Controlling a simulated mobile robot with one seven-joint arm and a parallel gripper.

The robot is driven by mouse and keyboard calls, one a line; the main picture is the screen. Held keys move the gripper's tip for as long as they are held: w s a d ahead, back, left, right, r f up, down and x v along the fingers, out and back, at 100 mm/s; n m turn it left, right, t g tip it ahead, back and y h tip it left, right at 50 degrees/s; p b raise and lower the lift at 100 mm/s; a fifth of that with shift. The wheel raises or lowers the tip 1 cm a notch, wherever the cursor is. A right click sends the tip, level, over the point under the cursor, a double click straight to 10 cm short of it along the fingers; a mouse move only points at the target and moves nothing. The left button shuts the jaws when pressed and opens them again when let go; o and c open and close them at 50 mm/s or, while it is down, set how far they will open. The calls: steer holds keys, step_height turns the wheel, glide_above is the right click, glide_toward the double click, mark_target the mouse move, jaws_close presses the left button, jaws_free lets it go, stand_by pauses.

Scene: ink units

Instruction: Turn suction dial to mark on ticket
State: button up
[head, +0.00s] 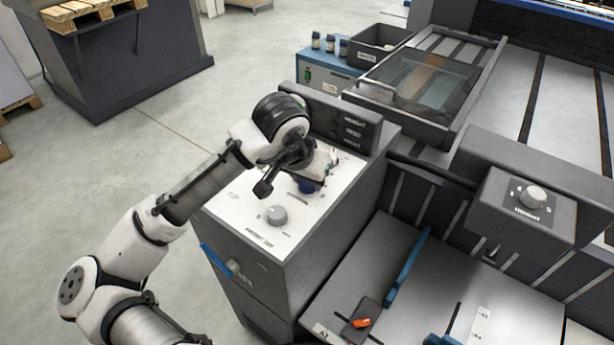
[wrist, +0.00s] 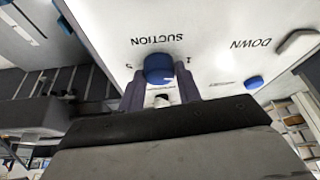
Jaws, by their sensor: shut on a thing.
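The blue suction dial (wrist: 158,68) sits on the white panel under the printed word SUCTION, which appears upside down in the wrist view. My gripper (wrist: 160,92) is shut on the dial, with one dark finger on each side of it. In the head view the dial (head: 306,187) shows as a small blue patch below my gripper (head: 312,180), mostly hidden by my wrist. The dial's pointer and most of its scale marks are hidden or too small to read. I cannot make out a ticket in either view.
A grey knob (head: 277,215) stands on the same white panel (head: 240,205), nearer the front. A dark raised box (head: 345,128) edges the panel's back. Another knob (head: 533,197) is on a grey unit at right.

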steer(key=m+h, duration=0.1)
steer(key=m, duration=0.2)
steer(key=m+g, duration=0.1)
steer(key=m, duration=0.2)
steer(key=shift+w+a+h, duration=0.1)
steer(key=shift+h, duration=0.3)
steer(key=shift+g, duration=0.3)
steer(key=o, duration=1)
steer(key=shift+c, duration=0.2)
steer(key=shift+r, duration=0.1)
steer(key=v, duration=1.3)
steer(key=shift+r+b, duration=0.3)
steer(key=shift+b, duration=0.1)
steer(key=shift+a, duration=0.15)
